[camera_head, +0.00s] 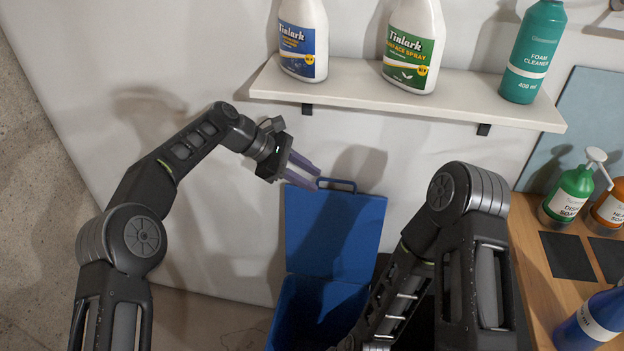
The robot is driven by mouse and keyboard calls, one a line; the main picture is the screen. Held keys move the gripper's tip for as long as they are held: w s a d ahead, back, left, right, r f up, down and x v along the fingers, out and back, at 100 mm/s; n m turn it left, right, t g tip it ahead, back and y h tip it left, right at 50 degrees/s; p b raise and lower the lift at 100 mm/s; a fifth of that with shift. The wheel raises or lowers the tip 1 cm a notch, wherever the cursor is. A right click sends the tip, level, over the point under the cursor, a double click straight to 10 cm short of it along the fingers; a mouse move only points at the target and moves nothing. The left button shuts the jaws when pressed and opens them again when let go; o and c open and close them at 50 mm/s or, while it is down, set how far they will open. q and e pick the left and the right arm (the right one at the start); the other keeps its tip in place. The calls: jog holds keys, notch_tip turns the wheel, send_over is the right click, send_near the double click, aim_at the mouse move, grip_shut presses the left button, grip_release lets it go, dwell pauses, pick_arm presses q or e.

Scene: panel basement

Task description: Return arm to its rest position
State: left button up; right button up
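My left arm comes in from the left and bends up toward the wall. Its gripper (308,174) hangs in front of the wall, below the shelf and by the upper edge of the blue bin's raised lid. Its purple-grey fingers point right and down, and nothing shows between them. How far apart the fingers stand is hard to tell. My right arm (455,225) rises at the lower right and folds down again. Its gripper is out of view past the bottom edge.
A white shelf (410,98) holds a blue-label bottle (303,40), a green-label spray bottle (413,48) and a teal foam cleaner (534,52). A blue bin (315,312) stands with its lid (334,232) open. A wooden counter (552,292) with bottles is at right.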

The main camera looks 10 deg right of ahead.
pick_arm(q)
jog(key=s+a+f+m+y, duration=0.1)
jog(key=s+a+f, duration=0.25)
jog(key=f, duration=0.45)
jog(key=s+a+f+m+t+y, duration=0.1)
jog(key=s+a+f+m, duration=0.2)
jog(key=f, duration=0.6)
jog(key=s+a+f+y, duration=0.1)
jog(key=s+a+f, duration=0.25)
jog(key=f, duration=0.45)
jog(key=s+a+f+m, duration=0.2)
jog(key=s+a, duration=0.1)
jog(key=s, duration=0.5)
jog(key=s+a+f+m+y, duration=0.1)
jog(key=s+a+f+m, duration=0.1)
jog(key=s, duration=0.7)
jog(key=s+a+f+m+y, duration=0.1)
jog(key=s+a+f+m, duration=0.1)
jog(key=s, duration=0.7)
jog(key=shift+s+a+f+m+t, duration=0.15)
jog(key=shift+a+f+m+t, duration=0.25)
jog(key=shift+a, duration=0.85)
